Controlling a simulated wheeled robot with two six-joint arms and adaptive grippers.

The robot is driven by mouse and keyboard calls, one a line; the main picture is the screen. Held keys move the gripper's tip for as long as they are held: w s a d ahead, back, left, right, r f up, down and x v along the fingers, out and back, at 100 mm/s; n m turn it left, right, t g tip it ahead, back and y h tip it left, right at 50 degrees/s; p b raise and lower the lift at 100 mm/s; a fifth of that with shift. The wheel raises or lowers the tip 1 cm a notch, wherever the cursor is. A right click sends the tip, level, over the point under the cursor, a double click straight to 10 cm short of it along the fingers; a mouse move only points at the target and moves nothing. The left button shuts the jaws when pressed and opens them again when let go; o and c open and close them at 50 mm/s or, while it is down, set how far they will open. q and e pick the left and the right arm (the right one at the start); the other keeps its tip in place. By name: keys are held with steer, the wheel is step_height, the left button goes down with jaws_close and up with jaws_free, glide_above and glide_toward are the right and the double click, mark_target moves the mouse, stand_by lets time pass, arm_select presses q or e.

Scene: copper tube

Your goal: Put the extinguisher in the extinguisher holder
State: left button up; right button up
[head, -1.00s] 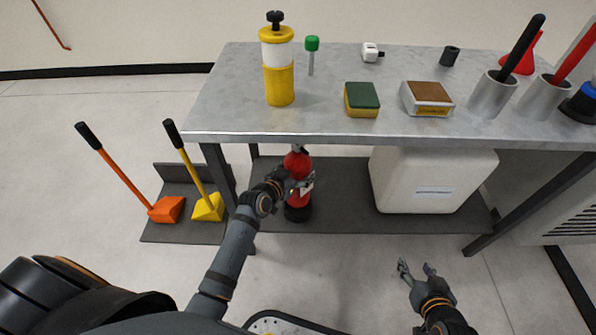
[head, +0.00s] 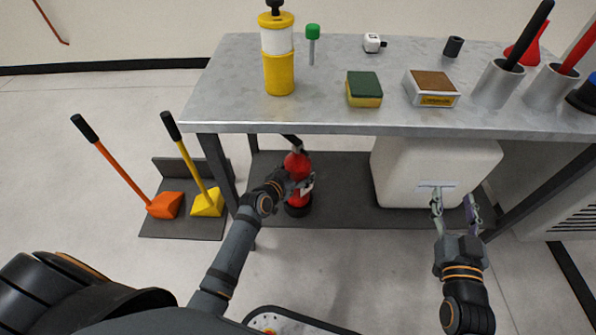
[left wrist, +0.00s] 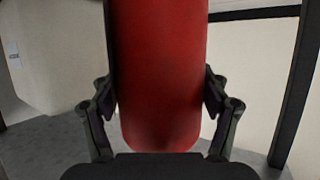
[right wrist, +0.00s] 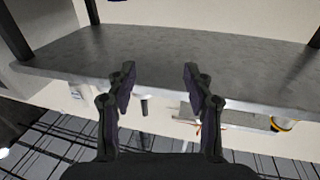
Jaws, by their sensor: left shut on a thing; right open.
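The red extinguisher (head: 297,163) is upright under the grey table, over the left part of the lower shelf. Its dark base shows below my gripper; I cannot tell whether it rests on the shelf or is held just above it. My left gripper (head: 305,185) is shut around its body. In the left wrist view the red body (left wrist: 157,75) fills the middle, with a finger on each side. My right gripper (head: 455,197) is open and empty, in front of the white container. Its spread fingers also show in the right wrist view (right wrist: 157,82). I cannot make out an extinguisher holder.
The grey table top (head: 330,105) overhangs the extinguisher and carries a yellow bottle (head: 279,70), sponge (head: 364,88) and other items. A table leg (head: 217,165) stands left of the extinguisher. A white container (head: 410,170) fills the shelf's right side. Orange (head: 165,204) and yellow (head: 207,203) tools stand left.

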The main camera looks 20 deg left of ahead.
arm_select(q)
steer(key=shift+w+f+b, duration=0.1)
steer(key=shift+f+b, duration=0.9)
steer(key=shift+f, duration=0.6)
arm_select(e)
steer(key=s+r+t+y, duration=0.1)
steer(key=r+t, duration=0.3)
steer(key=r, duration=0.5)
steer(key=s+r+n+t, duration=0.1)
steer(key=s+r+t, duration=0.3)
steer(key=r, duration=0.4)
steer(key=shift+a+r+t+y, duration=0.15)
steer(key=shift+r+t+y, duration=0.15)
steer(key=shift+r+y, duration=0.1)
arm_select(q)
steer(key=shift+f, duration=0.1)
arm_select(e)
steer(key=shift+s+r+n, duration=0.15)
steer(key=shift+r+n, duration=0.1)
steer(key=shift+n, duration=0.05)
arm_select(q)
steer(key=o, duration=1.5)
steer(key=shift+f, duration=0.2)
steer(key=o, duration=0.3)
arm_select(e)
steer(key=shift+s+r, duration=0.1)
steer(key=shift+r, duration=0.1)
